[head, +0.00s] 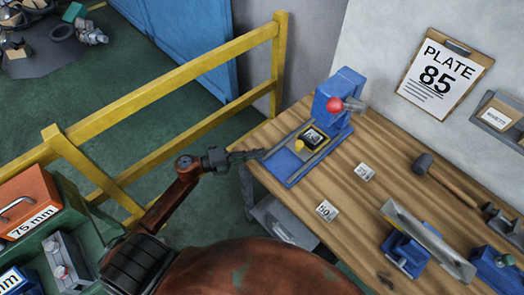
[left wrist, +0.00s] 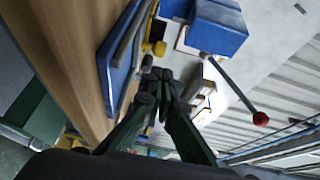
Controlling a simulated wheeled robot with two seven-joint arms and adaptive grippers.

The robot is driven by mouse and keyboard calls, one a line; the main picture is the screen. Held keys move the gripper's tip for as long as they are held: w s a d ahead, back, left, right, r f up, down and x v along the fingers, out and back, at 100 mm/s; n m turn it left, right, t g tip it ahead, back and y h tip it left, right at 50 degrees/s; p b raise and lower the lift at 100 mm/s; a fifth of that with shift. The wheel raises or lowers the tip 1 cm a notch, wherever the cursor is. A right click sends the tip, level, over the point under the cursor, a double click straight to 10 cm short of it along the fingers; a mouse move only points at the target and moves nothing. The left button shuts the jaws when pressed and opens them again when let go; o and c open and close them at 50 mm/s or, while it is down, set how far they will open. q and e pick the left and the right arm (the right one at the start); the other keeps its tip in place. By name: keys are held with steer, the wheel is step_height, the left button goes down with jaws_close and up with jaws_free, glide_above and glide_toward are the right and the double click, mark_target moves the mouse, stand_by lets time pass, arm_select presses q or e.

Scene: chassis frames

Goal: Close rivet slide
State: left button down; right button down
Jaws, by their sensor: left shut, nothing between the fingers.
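The blue rivet press (head: 340,90) stands at the wooden table's left back corner, with a red-knobbed lever (head: 335,104). In front of it is a blue slide base with rails (head: 285,165). A slide carriage (head: 313,136) with a dark plate and a yellow knob (head: 299,146) sits on the rails close to the press. My left gripper (head: 262,154) is shut and empty at the slide's left side, near its front end. In the left wrist view its fingertips (left wrist: 160,78) are just below the yellow knob (left wrist: 159,48); contact cannot be told. My right gripper is out of view.
A yellow railing (head: 170,80) runs left of the table. Cards marked 50 (head: 326,210) and 35 (head: 364,172) lie on the table. A mallet (head: 445,182) and a blue fixture with a metal bar (head: 405,250) are to the right. The table between is mostly clear.

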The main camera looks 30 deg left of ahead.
arm_select(q)
steer(key=x, duration=1.1)
steer(key=shift+w+d, duration=0.15)
steer(key=shift+w, duration=0.05)
